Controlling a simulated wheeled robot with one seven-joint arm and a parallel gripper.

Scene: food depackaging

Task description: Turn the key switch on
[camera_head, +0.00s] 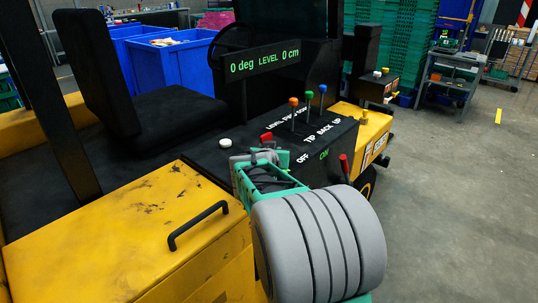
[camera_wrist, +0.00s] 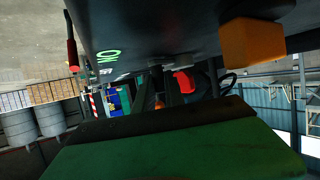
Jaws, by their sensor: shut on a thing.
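The key switch area is on the black control panel (camera_head: 290,145) of the yellow vehicle, by the white OFF and green ON labels (camera_head: 324,153). My gripper (camera_head: 264,160) is at the panel, left of these labels, shut at the key switch. The key itself is mostly hidden by the fingers, and I cannot tell which way it points. A red part (camera_head: 266,137) shows just beyond the gripper; a red part (camera_wrist: 184,82) also shows by the fingers in the wrist view. The green ON label (camera_wrist: 108,55) appears to the left there.
Orange, green and blue-topped levers (camera_head: 309,96) stand behind the labels. A red-handled lever (camera_head: 344,165) is at the panel's right. A white knob (camera_head: 226,143) is left of the gripper. A black grab handle (camera_head: 198,226) sits on the yellow cover. Open floor lies right.

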